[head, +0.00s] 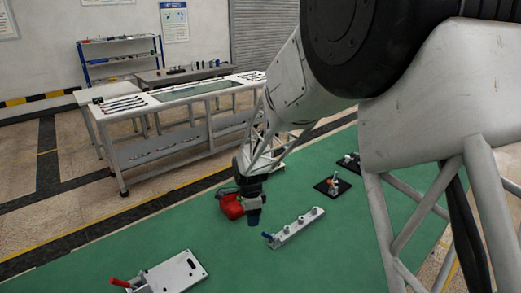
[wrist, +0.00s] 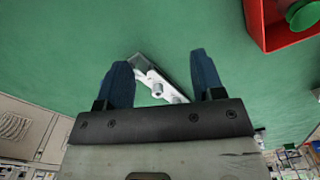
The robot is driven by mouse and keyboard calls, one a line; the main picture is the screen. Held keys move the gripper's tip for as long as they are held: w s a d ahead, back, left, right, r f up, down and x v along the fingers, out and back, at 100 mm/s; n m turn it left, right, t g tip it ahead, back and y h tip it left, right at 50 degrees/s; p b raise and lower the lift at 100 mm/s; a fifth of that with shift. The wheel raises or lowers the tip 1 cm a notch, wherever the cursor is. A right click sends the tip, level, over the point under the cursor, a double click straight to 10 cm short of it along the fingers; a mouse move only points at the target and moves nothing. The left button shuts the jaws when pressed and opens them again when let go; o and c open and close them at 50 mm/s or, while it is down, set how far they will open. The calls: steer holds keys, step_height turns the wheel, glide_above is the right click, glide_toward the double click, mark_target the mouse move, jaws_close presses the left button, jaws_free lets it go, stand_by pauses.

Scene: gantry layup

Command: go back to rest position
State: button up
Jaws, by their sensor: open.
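My gripper (head: 254,218) hangs above the green mat (head: 150,235) in the head view. In the wrist view my gripper (wrist: 163,75) shows two blue fingers spread apart, with nothing held between them. A white bar with upright posts (head: 290,231) and a blue handle lies on the mat to the gripper's right in the head view. A pale metal part with round posts (wrist: 158,84) shows beyond the fingers in the wrist view; it is partly hidden by the gripper.
A red object (head: 231,206) is just left of the gripper. In the wrist view, a red bin (wrist: 270,38) holds something green. A white plate fixture (head: 175,272) with a red handle is at front left. Black plates (head: 332,187) lie right. A bench (head: 180,105) stands behind.

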steer(key=s+d+r+n+t, duration=0.1)
steer(key=s+d+r+n, duration=0.5)
steer(key=s+d+r, duration=0.9)
steer(key=s+d+r+n, duration=0.3)
steer(key=s+d, duration=0.3)
steer(key=s, duration=0.4)
steer(key=s+d+r+n+t, duration=0.1)
steer(key=s+d+r+n, duration=0.3)
steer(key=s+d, duration=0.3)
steer(key=s+n, duration=0.1)
steer(key=s, duration=0.2)
steer(key=shift+s+r+t, duration=0.2)
steer(key=shift+s+t, duration=0.05)
steer(key=shift+t, duration=0.05)
